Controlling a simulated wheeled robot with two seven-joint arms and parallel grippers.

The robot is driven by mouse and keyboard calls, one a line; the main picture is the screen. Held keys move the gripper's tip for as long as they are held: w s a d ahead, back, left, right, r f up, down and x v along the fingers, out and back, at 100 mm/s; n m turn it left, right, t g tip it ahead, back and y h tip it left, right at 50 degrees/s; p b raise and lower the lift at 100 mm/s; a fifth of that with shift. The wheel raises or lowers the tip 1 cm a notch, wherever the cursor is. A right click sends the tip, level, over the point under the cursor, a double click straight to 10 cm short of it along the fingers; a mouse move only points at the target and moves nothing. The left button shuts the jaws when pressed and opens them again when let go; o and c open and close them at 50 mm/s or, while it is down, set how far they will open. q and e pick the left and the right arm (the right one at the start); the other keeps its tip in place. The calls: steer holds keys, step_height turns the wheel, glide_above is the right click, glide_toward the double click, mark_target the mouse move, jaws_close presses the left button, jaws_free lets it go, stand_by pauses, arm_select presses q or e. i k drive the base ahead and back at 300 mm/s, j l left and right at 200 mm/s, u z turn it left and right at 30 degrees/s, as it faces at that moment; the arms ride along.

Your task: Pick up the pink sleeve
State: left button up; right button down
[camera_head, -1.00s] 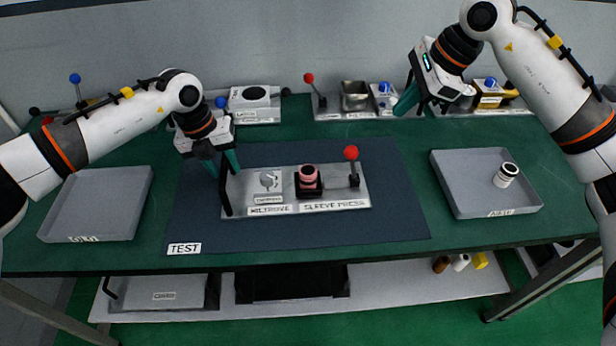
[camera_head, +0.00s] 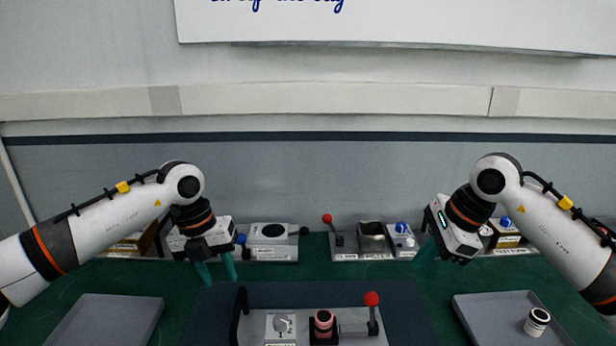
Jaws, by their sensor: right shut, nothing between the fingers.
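The pink sleeve (camera_head: 323,320) sits upright in the dark holder of the sleeve press, on the grey fixture plate (camera_head: 355,321) at the bottom middle. The press has a lever with a red ball (camera_head: 371,299) just right of the sleeve. My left gripper (camera_head: 216,272) points down above the table, up and to the left of the sleeve, with its two green fingers apart and nothing between them. My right gripper (camera_head: 427,254) is shut and empty, up and to the right of the sleeve, apart from everything on the table.
Grey trays stand left (camera_head: 105,322) and right (camera_head: 480,318); the right one holds a black and white cylinder (camera_head: 537,322). A black handle (camera_head: 240,308) rises at the fixture's left end. Several devices, including a metal bin (camera_head: 372,236), line the back edge.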

mark_target(323, 323)
steer(key=k, duration=0.95)
